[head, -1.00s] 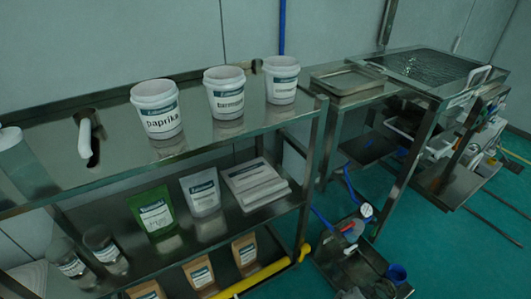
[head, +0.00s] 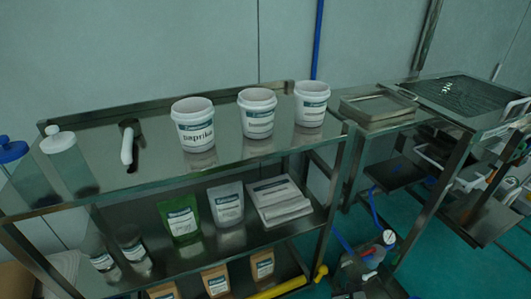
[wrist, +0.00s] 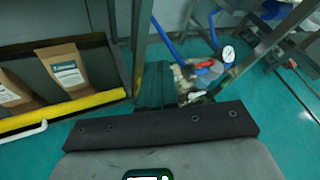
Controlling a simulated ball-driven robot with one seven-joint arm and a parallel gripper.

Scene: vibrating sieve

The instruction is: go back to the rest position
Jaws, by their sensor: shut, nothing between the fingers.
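My gripper (wrist: 157,88) shows in the wrist view beyond the dark mounting bar, its fingers together and empty. It points down over the green floor, near the end of the yellow rail of the shelf rack. My gripper and arm do not show in the head view. On the rack's top shelf (head: 95,165) stand three white tubs: the paprika tub (head: 195,138), a middle tub (head: 257,125) and a right tub (head: 310,115). Nothing is held.
A sieve bench (head: 462,97) is at right. A blue hose and gauge (wrist: 228,54) are close to my gripper.

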